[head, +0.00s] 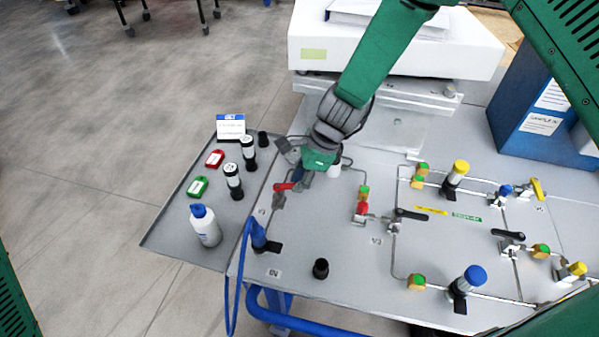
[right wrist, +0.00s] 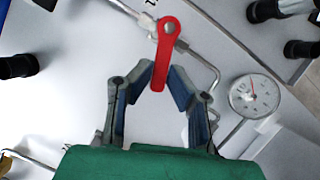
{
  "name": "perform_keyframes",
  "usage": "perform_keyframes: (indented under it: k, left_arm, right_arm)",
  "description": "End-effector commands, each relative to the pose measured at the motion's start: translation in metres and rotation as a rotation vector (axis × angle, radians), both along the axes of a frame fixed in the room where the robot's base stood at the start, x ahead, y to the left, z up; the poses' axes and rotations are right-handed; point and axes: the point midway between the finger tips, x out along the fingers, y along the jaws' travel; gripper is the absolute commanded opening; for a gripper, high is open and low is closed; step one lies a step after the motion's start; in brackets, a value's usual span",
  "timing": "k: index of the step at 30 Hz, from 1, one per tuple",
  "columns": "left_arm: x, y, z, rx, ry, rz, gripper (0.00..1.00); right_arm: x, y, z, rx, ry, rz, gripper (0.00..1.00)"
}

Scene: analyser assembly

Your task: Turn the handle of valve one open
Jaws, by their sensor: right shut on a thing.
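The red valve handle (head: 284,186) sits on pipework near the left edge of the grey panel (head: 330,230). The right wrist view shows the handle (right wrist: 167,35) as a flat red lever with a round pivot end and a narrow end reaching between my fingers. My right gripper (head: 293,178) comes down from above and is shut on the lever's narrow end; its fingertips also show in the right wrist view (right wrist: 163,78). The gripper hides part of the valve in the head view. My left gripper is not in view.
A grey side tray holds a white bottle (head: 205,226) and black-and-white vials (head: 233,181). A blue hose (head: 240,265) hangs at the panel's left edge. A second red part (head: 361,208) and a black handle (head: 411,214) lie to the right. A gauge (right wrist: 254,96) is near the gripper.

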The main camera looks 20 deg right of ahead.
Motion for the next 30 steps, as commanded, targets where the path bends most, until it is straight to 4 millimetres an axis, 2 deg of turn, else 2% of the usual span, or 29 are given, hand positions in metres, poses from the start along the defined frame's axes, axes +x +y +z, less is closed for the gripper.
perform_keyframes:
  k: [1, 3, 11, 30]
  left_arm:
    - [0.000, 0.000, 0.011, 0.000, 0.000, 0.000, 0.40]
    - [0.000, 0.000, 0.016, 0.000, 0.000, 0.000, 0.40]
    - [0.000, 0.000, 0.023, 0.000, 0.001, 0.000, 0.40]
    - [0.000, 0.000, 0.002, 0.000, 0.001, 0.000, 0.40]
  right_arm:
    - [0.006, 0.000, 0.006, -0.001, -0.007, 0.044, 0.00]
    - [0.008, 0.000, 0.005, 0.000, -0.007, 0.111, 0.00]
    - [0.020, 0.001, 0.002, 0.001, -0.010, 0.360, 0.00]
    - [0.044, 0.012, 0.000, 0.002, -0.012, 0.948, 0.00]
